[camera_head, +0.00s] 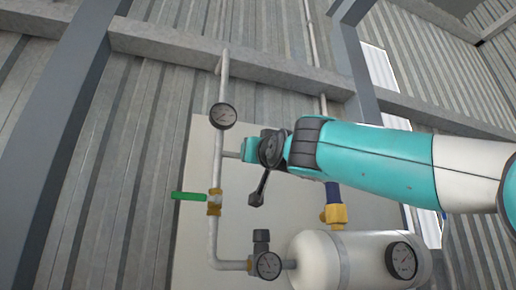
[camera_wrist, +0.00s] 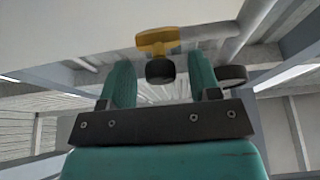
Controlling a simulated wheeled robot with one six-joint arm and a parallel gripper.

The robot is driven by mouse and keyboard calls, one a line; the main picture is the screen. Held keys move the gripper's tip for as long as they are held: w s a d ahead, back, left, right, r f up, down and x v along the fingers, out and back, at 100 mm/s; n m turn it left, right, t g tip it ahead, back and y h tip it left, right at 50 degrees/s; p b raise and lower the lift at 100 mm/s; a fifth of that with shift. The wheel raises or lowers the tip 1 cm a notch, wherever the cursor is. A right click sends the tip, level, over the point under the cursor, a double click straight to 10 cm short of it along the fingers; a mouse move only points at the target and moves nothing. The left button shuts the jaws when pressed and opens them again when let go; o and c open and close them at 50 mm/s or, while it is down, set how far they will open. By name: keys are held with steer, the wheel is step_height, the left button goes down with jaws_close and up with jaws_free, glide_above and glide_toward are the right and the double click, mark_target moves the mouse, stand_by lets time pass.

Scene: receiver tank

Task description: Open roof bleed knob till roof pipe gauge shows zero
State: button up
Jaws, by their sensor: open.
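The roof bleed knob (camera_wrist: 160,71) is a black round knob on a brass fitting (camera_wrist: 157,42), in the upper middle of the wrist view. My gripper (camera_wrist: 160,66) is open, one teal finger on each side of the knob, with visible gaps; I cannot tell the depth. In the head view my gripper (camera_head: 249,150) is at the short branch off the vertical pipe (camera_head: 217,165) and hides the knob. The roof pipe gauge (camera_head: 223,116) is just up and left of it; its needle is too small to read surely. A dark disc (camera_wrist: 232,76), perhaps this gauge, is right of the fingers.
A green-handled valve (camera_head: 190,196) is on the pipe below. A regulator gauge (camera_head: 268,264) with a black knob (camera_head: 262,237) is lower. The white tank (camera_head: 316,260) has its own gauge (camera_head: 402,260) and a brass valve (camera_head: 335,214). A beam (camera_head: 165,43) crosses above.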

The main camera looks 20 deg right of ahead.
steer(key=c, duration=0.9)
steer(key=shift+m, duration=0.5)
steer(key=m+g+h, duration=0.1)
steer(key=m+h, duration=0.1)
steer(key=m, duration=0.3)
steer(key=m+g+h, duration=0.1)
steer(key=m+h, duration=0.1)
steer(key=m, duration=0.3)
steer(key=m+g+h, duration=0.1)
steer(key=m+h, duration=0.2)
steer(key=m, duration=0.2)
steer(key=shift+a+r, duration=0.15)
steer(key=shift+a, duration=0.05)
steer(key=shift+m, duration=0.3)
